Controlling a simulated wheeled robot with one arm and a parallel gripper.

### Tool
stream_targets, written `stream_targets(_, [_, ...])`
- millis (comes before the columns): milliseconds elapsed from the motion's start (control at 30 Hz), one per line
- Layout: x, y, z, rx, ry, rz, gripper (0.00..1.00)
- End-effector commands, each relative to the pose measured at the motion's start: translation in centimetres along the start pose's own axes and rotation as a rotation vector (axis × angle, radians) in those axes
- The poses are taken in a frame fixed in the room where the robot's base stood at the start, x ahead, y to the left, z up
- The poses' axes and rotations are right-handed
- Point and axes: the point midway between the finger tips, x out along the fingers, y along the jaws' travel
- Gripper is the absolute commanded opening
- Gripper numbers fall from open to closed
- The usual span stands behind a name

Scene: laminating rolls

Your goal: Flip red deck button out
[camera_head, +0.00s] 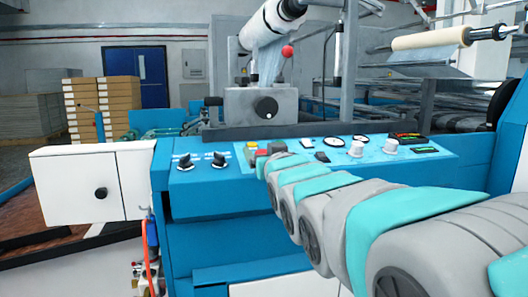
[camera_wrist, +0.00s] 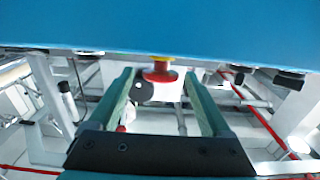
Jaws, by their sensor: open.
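The red button (camera_wrist: 160,75), with a yellow collar, shows in the wrist view at the edge of the blue panel. My gripper (camera_wrist: 161,82) is open, one green finger to the left of the button and one to the right. Gaps show between the button and both fingers, so they are not shut on it. I cannot tell there which piece is the red button, and my fingers are hidden.
Two black knobs (camera_head: 202,162) sit left on the deck. A grey metal block (camera_head: 262,106) and a red ball (camera_head: 287,51) stand behind. A white cabinet (camera_head: 92,184) is at left.

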Motion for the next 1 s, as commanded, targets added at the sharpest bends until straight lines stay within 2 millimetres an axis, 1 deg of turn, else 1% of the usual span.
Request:
stream_targets(400, [-5.3,-0.1,-0.1,0.0,0.005,-0.001,0.82])
stream_targets(500, [-6.3,0.0,-0.1,0.0,0.003,-0.001,0.82])
stream_targets(633, [-6.9,0.0,0.0,0.0,0.0,0.0,0.82])
stream_targets(900, [-6.9,0.0,0.0,0.0,0.0,0.0,0.82])
stream_targets(967, [-7.0,0.1,0.2,0.0,-0.008,0.003,0.82])
stream_targets(1000, [-7.0,0.3,0.7,0.0,-0.023,0.008,0.82])
